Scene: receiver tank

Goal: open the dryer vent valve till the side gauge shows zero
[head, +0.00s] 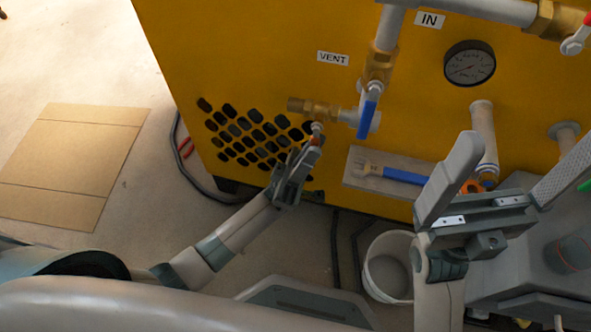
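The VENT label (332,58) is on the yellow panel, above a brass valve fitting (314,107). A small valve handle with a red part (316,138) hangs below that fitting. My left gripper (308,152) is at this handle, its fingertips overlapping it in the picture. The fingers look close together, but I cannot tell whether they grip it. A round gauge (469,64) is right of the vent, below the IN label (429,20). Its needle is too small to read surely. My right gripper (508,172) is open and empty in the right foreground, its fingers wide apart.
A blue lever (370,112) hangs on the pipe right of the vent fitting. A white bucket (389,262) stands on the floor. Cardboard (75,160) lies left, with clear floor around.

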